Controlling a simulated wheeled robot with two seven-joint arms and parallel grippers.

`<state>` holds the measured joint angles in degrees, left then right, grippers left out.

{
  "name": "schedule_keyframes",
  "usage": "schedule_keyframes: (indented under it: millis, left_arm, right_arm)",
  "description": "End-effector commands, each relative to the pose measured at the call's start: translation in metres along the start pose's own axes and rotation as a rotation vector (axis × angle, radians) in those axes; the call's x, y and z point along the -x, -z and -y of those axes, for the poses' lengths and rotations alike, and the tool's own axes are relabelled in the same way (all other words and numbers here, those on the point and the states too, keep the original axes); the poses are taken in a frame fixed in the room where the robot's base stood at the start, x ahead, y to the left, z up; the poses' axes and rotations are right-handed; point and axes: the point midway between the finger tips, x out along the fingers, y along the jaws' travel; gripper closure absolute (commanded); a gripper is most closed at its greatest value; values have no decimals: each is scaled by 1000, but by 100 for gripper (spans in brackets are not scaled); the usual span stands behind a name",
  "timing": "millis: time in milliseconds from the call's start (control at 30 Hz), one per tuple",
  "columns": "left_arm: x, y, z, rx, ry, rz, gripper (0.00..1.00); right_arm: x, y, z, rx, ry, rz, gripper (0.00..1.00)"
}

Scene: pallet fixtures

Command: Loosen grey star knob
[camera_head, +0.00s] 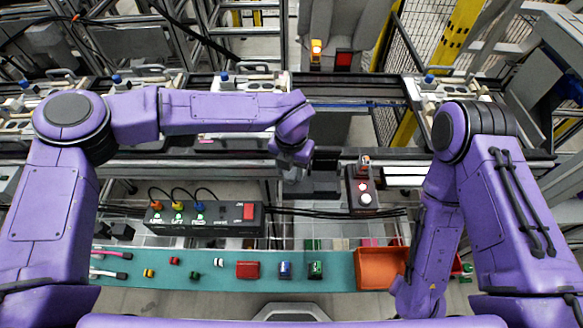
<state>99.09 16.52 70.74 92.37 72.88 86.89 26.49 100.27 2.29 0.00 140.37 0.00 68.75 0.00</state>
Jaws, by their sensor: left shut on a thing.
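My left arm reaches in from the left and bends down at the wrist. My left gripper (294,172) is at the middle of the picture, low beside the dark rail of the fixture line. It is shut on a small grey thing, which I take to be the grey star knob; the fingers and wrist hide most of it. I cannot make out its star shape. My right arm hangs down at the right, by the orange bin, and its gripper does not show.
A black control box (206,218) with cables and a red switch stands left of centre. A box with lit buttons (362,188) stands right of the left gripper. In front, a teal mat (205,282) holds several small parts. An orange bin (380,268) sits by my right arm.

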Motion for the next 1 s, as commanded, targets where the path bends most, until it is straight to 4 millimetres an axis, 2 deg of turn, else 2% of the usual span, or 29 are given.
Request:
schedule_keyframes:
  millis: [33, 433, 467, 533, 833, 1000]
  left_arm:
    - [-5, 4, 0, 4, -1, -14, 87]
    - [-5, 5, 1, 9, -1, -16, 87]
    - [-5, 5, 1, 9, -1, -17, 54]
    - [-5, 5, 1, 9, 0, -15, 31]
    - [-1, 2, 1, 9, 0, -7, 31]
    - [19, 1, 0, 9, 0, -5, 31]
  right_arm:
    - [-1, 0, 0, 0, 0, 0, 57]
    - [-1, 0, 0, 0, 0, 0, 57]
    - [-1, 0, 0, 0, 0, 0, 57]
    - [-1, 0, 0, 0, 0, 0, 57]
    - [0, 0, 0, 0, 0, 0, 57]
    - [16, 6, -1, 0, 0, 0, 57]
